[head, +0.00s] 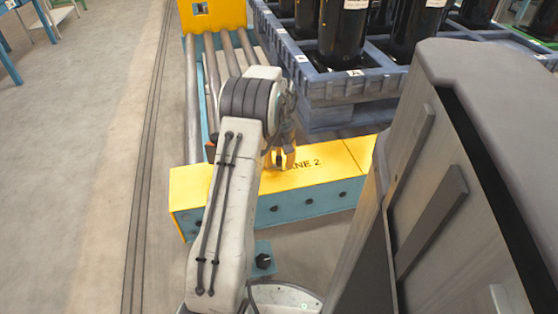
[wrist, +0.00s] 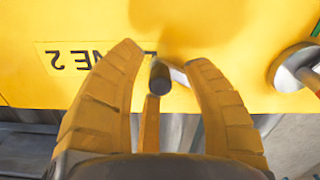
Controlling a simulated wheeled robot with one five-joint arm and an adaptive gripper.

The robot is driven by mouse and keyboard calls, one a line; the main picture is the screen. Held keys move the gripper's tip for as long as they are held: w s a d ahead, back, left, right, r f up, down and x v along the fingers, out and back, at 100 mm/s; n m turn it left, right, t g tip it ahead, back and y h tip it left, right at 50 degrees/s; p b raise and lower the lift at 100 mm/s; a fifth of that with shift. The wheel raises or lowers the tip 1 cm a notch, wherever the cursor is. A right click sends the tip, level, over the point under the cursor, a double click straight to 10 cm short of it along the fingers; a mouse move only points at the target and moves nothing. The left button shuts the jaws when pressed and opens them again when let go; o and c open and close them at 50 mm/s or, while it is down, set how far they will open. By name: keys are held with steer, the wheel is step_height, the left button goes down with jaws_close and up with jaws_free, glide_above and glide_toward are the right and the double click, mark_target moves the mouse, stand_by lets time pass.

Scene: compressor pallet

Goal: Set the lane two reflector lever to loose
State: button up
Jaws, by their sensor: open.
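The yellow beam (head: 335,165) with the LANE 2 label lies across the end of the roller lane in the head view. Its yellow face (wrist: 60,25) fills the upper wrist view, with the label upside down. My gripper (head: 281,160) is over the beam beside the label. In the wrist view my gripper (wrist: 164,58) is open. A small lever with a dark round end (wrist: 159,78) and a grey arm shows between its fingers; it looks like the reflector lever. I cannot tell whether a finger touches it. Its setting is unclear, and my arm hides it in the head view.
A round metal part (wrist: 292,66) with a red-and-white piece sits right of the fingers in the wrist view. A blue pallet (head: 355,85) with black compressors (head: 343,35) stands behind the beam. Rollers (head: 192,100) run back at left.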

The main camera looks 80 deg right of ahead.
jaws_close()
stand_by(0.5)
